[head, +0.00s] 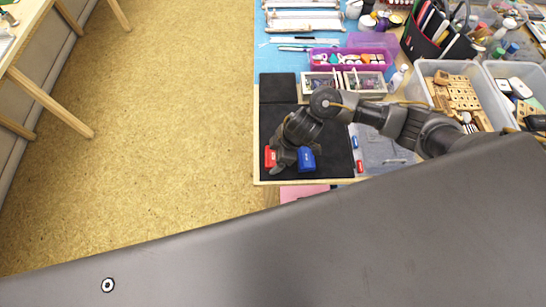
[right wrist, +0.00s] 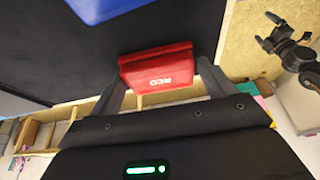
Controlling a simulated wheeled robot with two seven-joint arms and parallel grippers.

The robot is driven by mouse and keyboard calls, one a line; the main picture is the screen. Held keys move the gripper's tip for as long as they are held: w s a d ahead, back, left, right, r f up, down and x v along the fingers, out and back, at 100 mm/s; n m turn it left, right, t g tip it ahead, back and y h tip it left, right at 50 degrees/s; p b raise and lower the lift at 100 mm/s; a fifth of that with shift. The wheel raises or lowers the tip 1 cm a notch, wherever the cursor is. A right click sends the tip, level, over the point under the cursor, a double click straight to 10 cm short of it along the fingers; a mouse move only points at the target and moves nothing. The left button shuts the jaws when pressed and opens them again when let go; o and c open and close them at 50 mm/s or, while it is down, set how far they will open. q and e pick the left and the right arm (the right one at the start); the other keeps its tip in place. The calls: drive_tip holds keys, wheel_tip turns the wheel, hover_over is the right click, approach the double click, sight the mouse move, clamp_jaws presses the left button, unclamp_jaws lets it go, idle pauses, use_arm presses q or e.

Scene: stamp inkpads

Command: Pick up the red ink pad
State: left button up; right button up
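The red ink pad (head: 270,157) is a small red block at the left edge of the black mat (head: 278,122) in the head view. In the right wrist view the pad (right wrist: 158,68) shows its "RED" lettering and lies between my right gripper's two fingers. My right gripper (head: 281,158) is down at the red pad. Its fingers (right wrist: 160,78) lie close along both sides of the pad; whether they press on it cannot be told. A blue ink pad (head: 306,158) stands just right of the gripper and shows in the right wrist view (right wrist: 100,8).
Small red and blue pieces (head: 358,153) lie right of the mat on a grey container lid (head: 385,150). A purple bin (head: 350,60), a divided tray (head: 362,82) and clear bins (head: 453,92) stand farther back. The table's left edge is close to the red pad, with open floor beyond.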

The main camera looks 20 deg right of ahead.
sight(270, 156)
drive_tip(key=c, duration=0.6)
drive_tip(key=shift+c, duration=0.2)
drive_tip(key=shift+r, duration=0.1)
drive_tip(key=shift+r, duration=0.2)
wheel_tip(270, 156, up, 2)
drive_tip(key=shift+w+r, duration=0.1)
drive_tip(key=shift+r, duration=0.1)
drive_tip(key=s+a+r+p, duration=0.2)
drive_tip(key=s+r+p, duration=0.4)
drive_tip(key=s+r, duration=0.4)
drive_tip(key=s, duration=0.4)
